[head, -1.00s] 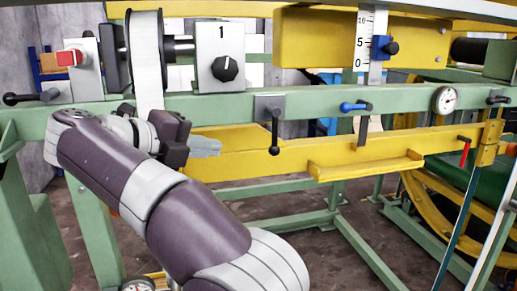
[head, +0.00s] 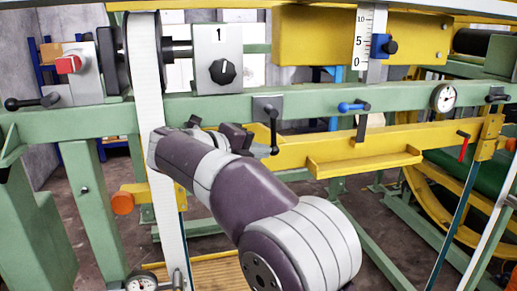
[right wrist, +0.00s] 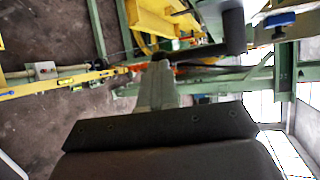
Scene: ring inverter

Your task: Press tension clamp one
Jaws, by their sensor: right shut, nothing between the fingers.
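A black lever handle (head: 273,128) hangs down from a grey plate on the green rail, below the grey box (head: 220,60) marked 1 with its black knob. It may be the tension clamp, but no label on it shows. My right gripper (head: 262,150) is beside the lever's lower end, its fingertips partly hidden by its own body; I cannot tell if they touch. In the right wrist view my shut, empty gripper (right wrist: 158,75) points forward, and a dark rounded bar (right wrist: 232,30), probably the lever, is close to its right. My left gripper is not in view.
A white strip (head: 150,95) runs down left of my arm. A blue lever (head: 352,107) and a round gauge (head: 443,97) sit farther right on the green rail (head: 400,97). A yellow beam (head: 340,147) with a ledge runs below the rail.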

